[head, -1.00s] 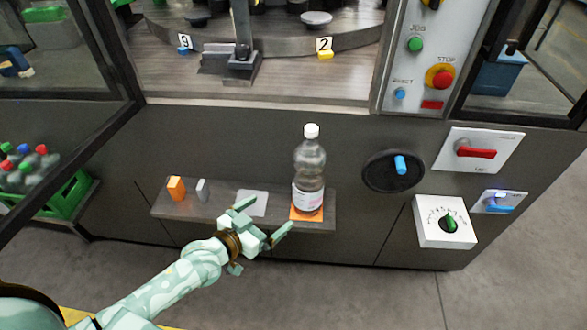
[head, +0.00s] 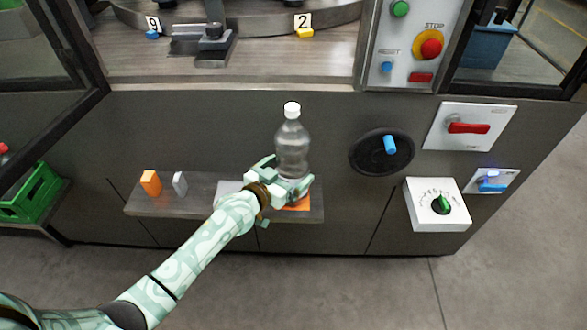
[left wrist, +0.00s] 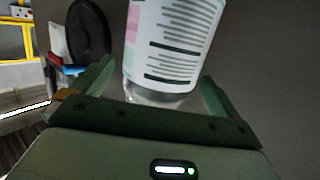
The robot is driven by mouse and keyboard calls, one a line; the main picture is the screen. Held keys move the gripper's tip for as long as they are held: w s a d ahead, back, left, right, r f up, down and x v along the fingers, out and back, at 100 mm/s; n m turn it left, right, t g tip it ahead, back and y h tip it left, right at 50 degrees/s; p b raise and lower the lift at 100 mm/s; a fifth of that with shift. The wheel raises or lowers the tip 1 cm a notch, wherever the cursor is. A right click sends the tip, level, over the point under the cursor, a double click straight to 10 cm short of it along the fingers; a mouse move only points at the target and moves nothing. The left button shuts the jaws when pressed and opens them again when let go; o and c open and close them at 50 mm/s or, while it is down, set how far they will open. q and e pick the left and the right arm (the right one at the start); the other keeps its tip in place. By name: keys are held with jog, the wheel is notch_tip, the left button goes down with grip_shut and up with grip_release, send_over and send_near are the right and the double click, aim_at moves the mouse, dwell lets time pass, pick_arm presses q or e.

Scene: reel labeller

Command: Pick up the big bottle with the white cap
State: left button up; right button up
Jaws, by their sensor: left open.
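The big clear bottle with the white cap (head: 292,140) stands upright on an orange pad (head: 298,203) on the small shelf of the machine. Its lower part is partly hidden behind my left gripper in the head view. My left gripper (head: 284,177) is open, with its fingers on either side of the lower bottle. In the left wrist view, the bottle's printed label (left wrist: 175,40) fills the space between the two fingers (left wrist: 158,85). I cannot tell whether either finger touches it. My right gripper is not in view.
The shelf (head: 205,200) also holds an orange block (head: 151,182) and a grey piece (head: 180,184), left of my gripper. A black handwheel (head: 372,155) with a blue knob and a white dial box (head: 437,204) are to the right. A green crate (head: 35,197) stands far left.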

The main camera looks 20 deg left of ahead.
pick_arm(q)
jog(key=shift+w+d+f, duration=0.15)
jog(key=shift+w, duration=0.4)
jog(key=shift+c, duration=0.3)
jog(key=c, duration=1.5)
jog(key=shift+w+r, duration=0.1)
jog(key=shift+r, duration=0.2)
jog(key=c, duration=0.4)
jog(key=shift+c, duration=0.2)
